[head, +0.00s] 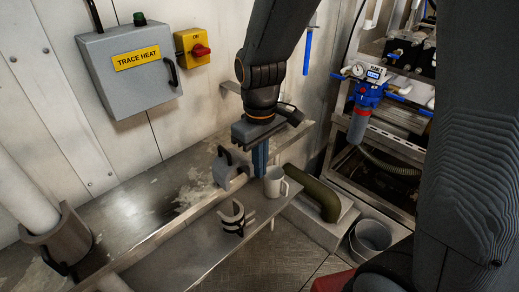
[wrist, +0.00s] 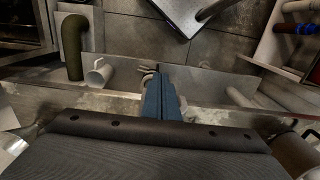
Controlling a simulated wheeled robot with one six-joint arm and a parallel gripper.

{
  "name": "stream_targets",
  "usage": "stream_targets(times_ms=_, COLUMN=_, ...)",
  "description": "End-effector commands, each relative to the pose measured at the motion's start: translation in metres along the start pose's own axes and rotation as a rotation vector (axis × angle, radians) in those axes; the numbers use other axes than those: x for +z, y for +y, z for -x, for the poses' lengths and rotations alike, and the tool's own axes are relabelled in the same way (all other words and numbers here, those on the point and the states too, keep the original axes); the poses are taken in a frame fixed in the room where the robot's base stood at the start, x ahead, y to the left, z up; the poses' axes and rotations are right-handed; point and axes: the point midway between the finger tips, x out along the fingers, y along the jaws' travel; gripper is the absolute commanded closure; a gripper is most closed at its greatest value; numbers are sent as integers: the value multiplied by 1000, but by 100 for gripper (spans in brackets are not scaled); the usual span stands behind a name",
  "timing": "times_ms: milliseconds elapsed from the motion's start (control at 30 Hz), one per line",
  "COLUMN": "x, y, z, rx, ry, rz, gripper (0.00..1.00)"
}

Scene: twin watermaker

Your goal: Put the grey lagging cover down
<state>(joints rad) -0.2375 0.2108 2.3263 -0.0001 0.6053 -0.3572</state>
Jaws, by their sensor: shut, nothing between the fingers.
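A grey lagging cover (head: 228,172) with a black handle sits at the edge of the metal ledge, around a pale pipe. My gripper (head: 260,172) points down just to its right, between it and a white mug (head: 275,181). The blue fingers are together and hold nothing; they also show in the wrist view (wrist: 160,97). I cannot tell whether they touch the cover. Another grey cover (head: 57,242) with a black handle is around the white pipe at far left.
The mug also shows in the wrist view (wrist: 98,72), beside the green bent pipe (wrist: 73,47). A grey trace heat box (head: 130,68) and a yellow switch (head: 193,47) are on the wall. The lower shelf (head: 190,250) has bare room left of the dark piece.

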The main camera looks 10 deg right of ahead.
Motion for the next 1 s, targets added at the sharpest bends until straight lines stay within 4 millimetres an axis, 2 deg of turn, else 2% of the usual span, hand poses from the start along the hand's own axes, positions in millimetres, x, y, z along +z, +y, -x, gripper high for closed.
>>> stream_targets(times_ms=100, x=1, y=-1, z=-20, rx=-2, ry=-4, rz=0, gripper=100)
stream_targets(times_ms=200, x=-17, y=0, z=-17, rx=0, ry=0, rz=0, gripper=100)
stream_targets(times_ms=400, x=-35, y=0, z=-17, rx=0, ry=0, rz=0, gripper=100)
stream_targets(times_ms=867, x=-40, y=0, z=-18, rx=0, ry=1, rz=-1, gripper=100)
stream_targets(times_ms=1000, x=-45, y=10, z=-18, rx=0, ry=1, rz=-21, gripper=100)
